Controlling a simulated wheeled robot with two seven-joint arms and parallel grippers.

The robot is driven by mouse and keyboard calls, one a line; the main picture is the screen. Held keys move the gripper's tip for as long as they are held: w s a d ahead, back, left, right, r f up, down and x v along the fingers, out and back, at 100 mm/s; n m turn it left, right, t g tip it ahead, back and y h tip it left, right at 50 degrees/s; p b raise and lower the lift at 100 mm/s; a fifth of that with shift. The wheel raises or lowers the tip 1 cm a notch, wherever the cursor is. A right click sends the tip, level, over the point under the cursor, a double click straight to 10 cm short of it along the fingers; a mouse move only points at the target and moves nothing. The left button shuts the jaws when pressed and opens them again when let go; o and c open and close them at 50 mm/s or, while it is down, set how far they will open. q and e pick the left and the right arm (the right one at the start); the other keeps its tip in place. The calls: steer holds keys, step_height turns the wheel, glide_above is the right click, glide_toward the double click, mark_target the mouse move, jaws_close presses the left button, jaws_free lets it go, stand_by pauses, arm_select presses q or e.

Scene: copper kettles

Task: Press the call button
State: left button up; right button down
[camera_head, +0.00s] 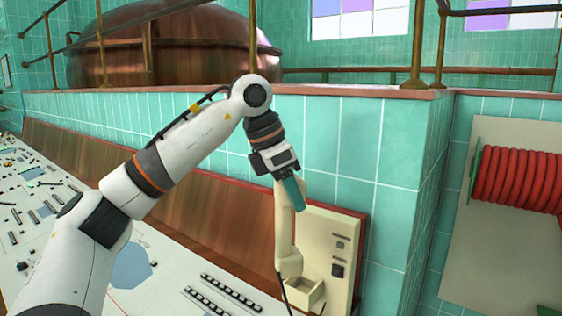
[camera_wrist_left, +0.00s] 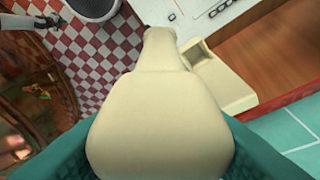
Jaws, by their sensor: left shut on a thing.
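My left gripper (camera_head: 290,192) is shut on a cream telephone handset (camera_head: 285,235), which hangs roughly upright below the fingers. In the left wrist view the handset (camera_wrist_left: 160,125) fills the middle, with teal fingers on both sides. Behind it a cream wall panel (camera_head: 318,225) carries a small grey fitting (camera_head: 340,244) and a dark square button or switch (camera_head: 338,270); I cannot tell which is the call button. A cream open box (camera_head: 304,293) juts from the panel's lower part, close to the handset's lower end. A pale part with dark tips (camera_wrist_left: 45,22), possibly my right gripper, shows small.
A control desk (camera_head: 175,280) with rows of switches lies left of the panel, below a wooden back board (camera_head: 200,215). A teal tiled wall (camera_head: 350,140) rises behind. A red hose reel (camera_head: 518,180) is at the right. A copper kettle (camera_head: 170,45) stands behind railings.

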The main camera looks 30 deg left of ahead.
arm_select(q)
steer(key=s+d+f+m+g+h, duration=0.1)
steer(key=s+d+f+m+g, duration=0.15)
steer(key=f+m, duration=0.45)
steer(key=s+d+f+m+g, duration=0.1)
steer(key=d+f+m+g, duration=0.15)
steer(key=f+m, duration=0.55)
steer(key=s+d+f+m+g+y+b, duration=0.1)
steer(key=s+d+f+m+y, duration=0.1)
steer(key=s+f+m, duration=0.4)
steer(key=s+d+f+m+g+y+b, duration=0.1)
steer(key=s+f+m, duration=0.5)
steer(key=f, duration=0.6)
steer(key=shift+s+d+f+m+g+y, duration=0.35)
steer(key=shift+s+d+y, duration=0.2)
steer(key=shift+d, duration=0.45)
steer(key=shift+s+r, duration=0.1)
steer(key=shift+r, duration=0.05)
